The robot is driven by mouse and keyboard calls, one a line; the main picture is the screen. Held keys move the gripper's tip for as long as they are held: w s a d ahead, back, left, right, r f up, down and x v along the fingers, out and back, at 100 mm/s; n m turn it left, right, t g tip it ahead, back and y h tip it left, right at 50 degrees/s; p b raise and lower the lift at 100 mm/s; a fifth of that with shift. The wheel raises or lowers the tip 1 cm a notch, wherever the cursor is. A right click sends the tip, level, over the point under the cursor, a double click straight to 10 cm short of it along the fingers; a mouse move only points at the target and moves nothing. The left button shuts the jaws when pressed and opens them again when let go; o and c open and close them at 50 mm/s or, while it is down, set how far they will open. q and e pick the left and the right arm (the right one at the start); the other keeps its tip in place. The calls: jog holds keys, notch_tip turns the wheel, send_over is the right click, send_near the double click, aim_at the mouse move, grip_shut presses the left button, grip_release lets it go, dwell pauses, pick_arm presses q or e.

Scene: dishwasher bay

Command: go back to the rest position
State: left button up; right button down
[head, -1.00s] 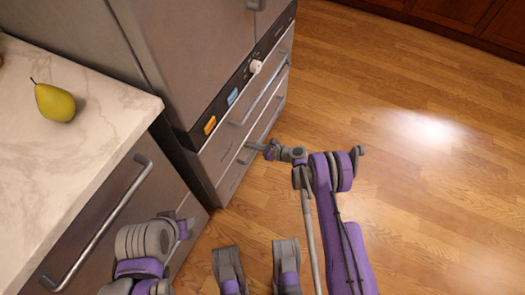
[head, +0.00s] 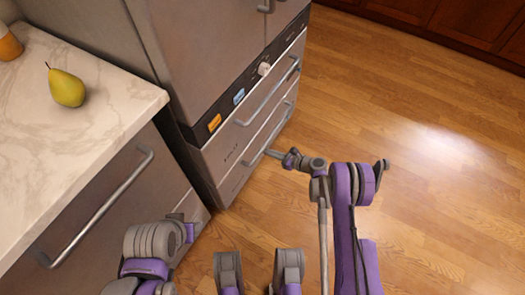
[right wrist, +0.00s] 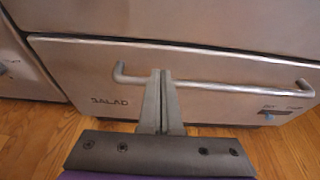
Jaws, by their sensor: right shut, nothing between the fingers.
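My right gripper (head: 272,153) is in front of the lower drawers of the steel appliance in the head view. Its arm comes up from the bottom right. In the right wrist view its two fingers (right wrist: 163,80) are shut together and empty. Their tips overlap the bar handle (right wrist: 220,85) of a drawer marked SALAD (right wrist: 110,102); I cannot tell whether they touch it. The drawer looks closed. Part of my left arm shows at the lower left of the head view, but its gripper is not visible.
A marble counter (head: 100,120) at the left holds a green-yellow pear (head: 66,88) and an orange container (head: 8,45). Below it is a front with a long handle (head: 100,205). The wooden floor (head: 430,190) at the right is clear. Dark wood cabinets (head: 470,25) stand at the back.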

jog(key=p+v, duration=0.1)
jog(key=v, duration=0.6)
jog(key=shift+r, duration=0.1)
